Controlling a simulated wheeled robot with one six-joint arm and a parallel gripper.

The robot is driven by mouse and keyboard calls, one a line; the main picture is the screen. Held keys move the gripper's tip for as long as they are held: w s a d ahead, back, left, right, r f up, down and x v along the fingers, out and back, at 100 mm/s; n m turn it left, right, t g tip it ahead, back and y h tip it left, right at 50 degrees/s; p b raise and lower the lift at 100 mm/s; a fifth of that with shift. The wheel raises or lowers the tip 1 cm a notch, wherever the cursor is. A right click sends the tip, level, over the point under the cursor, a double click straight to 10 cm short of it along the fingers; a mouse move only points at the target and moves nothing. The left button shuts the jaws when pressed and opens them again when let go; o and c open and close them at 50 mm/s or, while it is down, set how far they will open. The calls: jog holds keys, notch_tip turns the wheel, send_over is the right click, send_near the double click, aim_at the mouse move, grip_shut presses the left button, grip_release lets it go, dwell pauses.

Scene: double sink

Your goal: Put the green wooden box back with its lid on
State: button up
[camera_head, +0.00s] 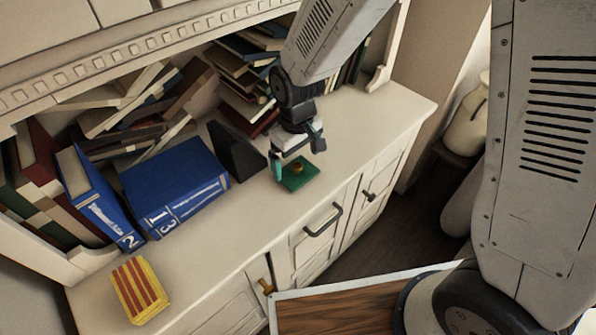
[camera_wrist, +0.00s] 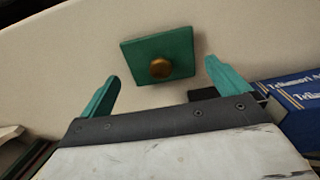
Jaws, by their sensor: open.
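A flat green square lid (camera_head: 300,183) with a round brass knob lies on the cream cabinet top, near its front edge. It also shows in the wrist view (camera_wrist: 137,55), with the knob towards its lower middle. My gripper (camera_head: 298,160) is just above the lid, with its teal fingers spread apart. In the wrist view my gripper (camera_wrist: 162,74) has one finger on each side of the knob, both clear of the lid, and nothing is held. I cannot make out a separate green box body in either view.
Blue volumes (camera_head: 173,184) and a dark wedge-shaped bookend (camera_head: 235,152) stand left of the lid. A yellow box with red stripes (camera_head: 139,289) sits at the near left. Leaning books fill the shelf behind. The cabinet top right of the lid is clear.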

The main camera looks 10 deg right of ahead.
aim_at(297, 165)
notch_tip(297, 165, down, 4)
jog(key=shift+r, duration=0.25)
jog(key=shift+c, duration=0.3)
jog(key=c, duration=0.8)
jog(key=shift+r, duration=0.15)
